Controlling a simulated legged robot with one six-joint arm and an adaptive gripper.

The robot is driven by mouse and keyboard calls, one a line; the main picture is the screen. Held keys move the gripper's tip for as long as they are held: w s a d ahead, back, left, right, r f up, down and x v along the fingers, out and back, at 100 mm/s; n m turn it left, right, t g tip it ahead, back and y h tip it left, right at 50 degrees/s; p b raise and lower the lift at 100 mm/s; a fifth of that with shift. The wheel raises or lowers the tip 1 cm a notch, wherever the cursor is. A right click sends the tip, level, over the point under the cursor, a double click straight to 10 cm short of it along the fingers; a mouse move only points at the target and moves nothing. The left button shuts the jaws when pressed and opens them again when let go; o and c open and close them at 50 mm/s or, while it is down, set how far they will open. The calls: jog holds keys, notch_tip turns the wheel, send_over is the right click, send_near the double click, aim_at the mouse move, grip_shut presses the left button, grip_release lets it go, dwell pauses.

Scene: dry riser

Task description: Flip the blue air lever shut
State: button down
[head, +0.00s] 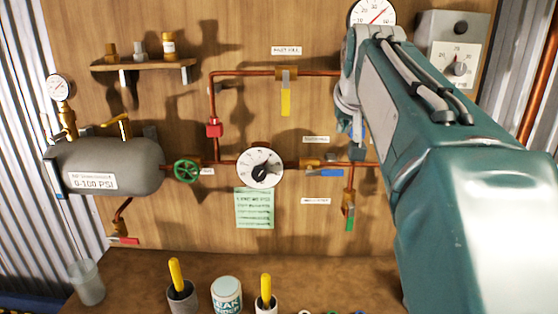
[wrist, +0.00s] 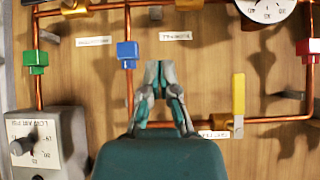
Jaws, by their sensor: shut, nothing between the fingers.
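The blue lever (head: 325,172) lies roughly level in the head view, along the lower copper pipe, just right of its brass valve body (head: 309,162). I cannot make it out in the wrist view, which shows the panel upside down. My gripper (wrist: 160,67) is shut and empty in front of the panel. In the wrist view its tips are beside and to the right of a blue block (wrist: 127,50) on a vertical pipe. My arm hides most of the gripper in the head view. The tips appear apart from the lever, higher on the panel.
A yellow lever (head: 286,102) hangs above, a green lever (head: 349,218) hangs below right, and a red lever (head: 124,240) is far left. A dial (head: 260,168) sits left of the blue lever. Cups and a can (head: 227,296) stand on the bench.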

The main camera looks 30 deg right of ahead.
send_over(325, 171)
jog(key=s+d, duration=0.1)
jog(key=s, duration=0.1)
notch_tip(325, 171, down, 7)
jog(key=shift+w+d+f, duration=0.1)
jog(key=shift+f, duration=0.95)
jog(key=shift+w+f, duration=0.1)
jog(key=shift+f, duration=0.95)
